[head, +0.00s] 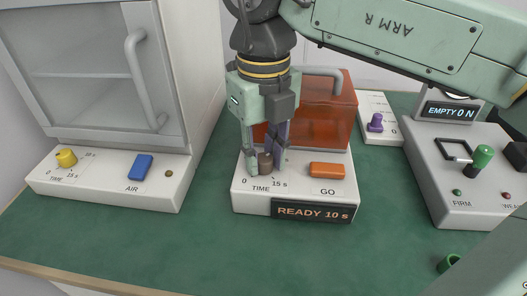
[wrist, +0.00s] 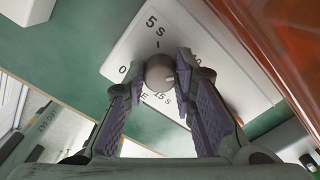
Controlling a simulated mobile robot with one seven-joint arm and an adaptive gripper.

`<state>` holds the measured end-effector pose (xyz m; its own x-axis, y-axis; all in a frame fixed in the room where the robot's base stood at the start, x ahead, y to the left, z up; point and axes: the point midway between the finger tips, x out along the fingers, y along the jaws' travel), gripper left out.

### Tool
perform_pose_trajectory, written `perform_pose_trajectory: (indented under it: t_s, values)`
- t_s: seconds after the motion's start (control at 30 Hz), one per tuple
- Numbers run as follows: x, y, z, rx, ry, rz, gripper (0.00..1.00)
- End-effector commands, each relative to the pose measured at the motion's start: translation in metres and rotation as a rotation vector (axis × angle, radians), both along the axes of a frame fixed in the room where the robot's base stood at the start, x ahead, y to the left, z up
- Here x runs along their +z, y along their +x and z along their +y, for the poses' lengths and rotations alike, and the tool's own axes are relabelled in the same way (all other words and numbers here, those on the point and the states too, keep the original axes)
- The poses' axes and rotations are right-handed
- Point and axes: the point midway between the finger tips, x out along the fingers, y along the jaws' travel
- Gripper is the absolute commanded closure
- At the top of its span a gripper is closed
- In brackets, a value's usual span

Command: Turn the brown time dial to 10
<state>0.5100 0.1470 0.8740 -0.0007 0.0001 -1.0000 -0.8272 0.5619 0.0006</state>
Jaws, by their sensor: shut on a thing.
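The brown time dial (head: 265,161) stands on the white front panel of the unit with the orange box, between the marks 0 and 15 s. My gripper (head: 265,168) reaches down from above with its fingers on either side of the dial, shut on it. In the wrist view the dial (wrist: 159,73) sits between the two purple-padded fingertips (wrist: 161,75), with a pale mark on its right side. The display (head: 313,213) under the panel reads READY 10 s.
An orange GO button (head: 327,170) lies right of the dial. The translucent orange box (head: 325,110) stands close behind. A white cabinet with a yellow dial (head: 66,157) and blue AIR button (head: 140,167) is at left. A grey unit with a green-topped lever (head: 482,158) is at right.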

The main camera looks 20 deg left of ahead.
Motion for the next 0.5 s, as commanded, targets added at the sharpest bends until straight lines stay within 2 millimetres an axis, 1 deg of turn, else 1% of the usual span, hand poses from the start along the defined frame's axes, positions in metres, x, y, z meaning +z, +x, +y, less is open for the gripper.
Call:
perform_pose_trajectory:
  t_s: [0.2,0.5]
  values:
    - [0.001,0.0009,0.0002,-0.092,0.002,-0.003,1.0]
    - [0.0009,0.0011,0.0001,-0.135,0.001,-0.003,1.0]
